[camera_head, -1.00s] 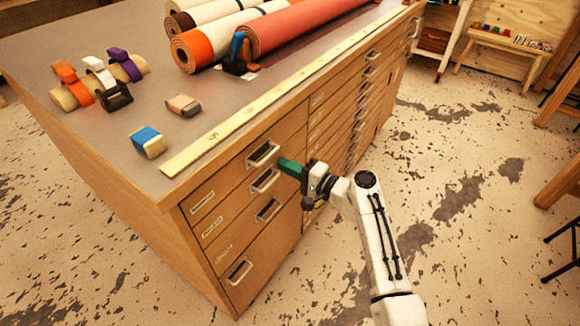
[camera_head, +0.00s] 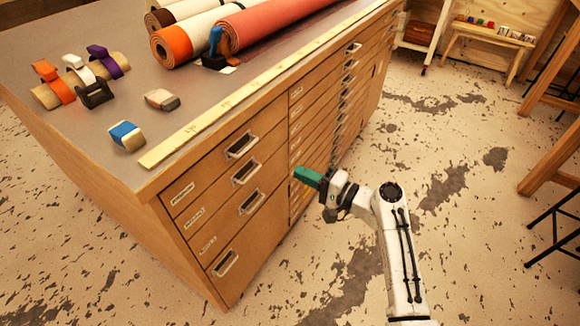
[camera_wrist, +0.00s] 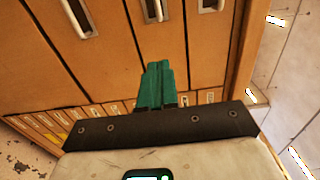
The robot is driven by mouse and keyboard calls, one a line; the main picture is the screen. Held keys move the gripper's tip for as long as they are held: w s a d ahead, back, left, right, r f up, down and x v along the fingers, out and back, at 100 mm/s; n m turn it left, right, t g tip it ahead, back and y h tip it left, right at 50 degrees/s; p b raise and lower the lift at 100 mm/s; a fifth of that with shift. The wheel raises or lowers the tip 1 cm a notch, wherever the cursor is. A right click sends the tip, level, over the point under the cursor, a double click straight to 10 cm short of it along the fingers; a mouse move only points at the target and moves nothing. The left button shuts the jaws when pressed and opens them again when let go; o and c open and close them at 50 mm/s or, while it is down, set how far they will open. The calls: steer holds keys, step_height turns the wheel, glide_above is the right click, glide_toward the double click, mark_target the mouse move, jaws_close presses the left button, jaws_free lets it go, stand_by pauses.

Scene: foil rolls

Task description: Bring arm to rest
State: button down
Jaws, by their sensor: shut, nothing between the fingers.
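My gripper (camera_head: 300,173) has green fingers and is shut and empty. In the head view it hangs in front of the drawer side of the wooden cabinet (camera_head: 152,235), below the level of the top. My white arm reaches up to it from the bottom of the picture. In the wrist view the green fingers (camera_wrist: 153,68) lie together, with wooden drawer fronts (camera_wrist: 107,60) and metal handles beyond them. I cannot tell how large the gap to the drawers is.
On the cabinet top lie rolls, including a red one (camera_head: 275,22), a blue-handled tool (camera_head: 215,45), a blue-banded block (camera_head: 127,136), a pinkish block (camera_head: 162,100) and a long ruler (camera_head: 240,100). A bench (camera_head: 490,38) stands at the back. Speckled floor is open right of the cabinet.

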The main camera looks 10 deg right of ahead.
steer(key=shift+v, duration=1.5)
steer(key=s+d+f+n+g+h+p, duration=0.1)
steer(key=s+f+n+g+h+p, duration=0.25)
steer(key=s, duration=0.65)
steer(key=s+f+n+g+h+p, duration=0.2)
steer(key=s+f+n+g+p, duration=0.15)
steer(key=s, duration=0.55)
steer(key=s+d+r+g+h+p, duration=0.2)
steer(key=s+d+r+h, duration=0.1)
steer(key=s, duration=0.7)
steer(key=s+d+r+n+g+h+p, duration=0.1)
steer(key=s+d+r+h, duration=0.3)
steer(key=s, duration=0.6)
steer(key=d+g+p, duration=0.1)
steer(key=d, duration=0.1)
steer(key=shift+s+d+r+n+g, duration=0.3)
steer(key=shift+s+r+g, duration=0.05)
steer(key=shift+s+g, duration=0.05)
steer(key=shift+h, duration=0.25)
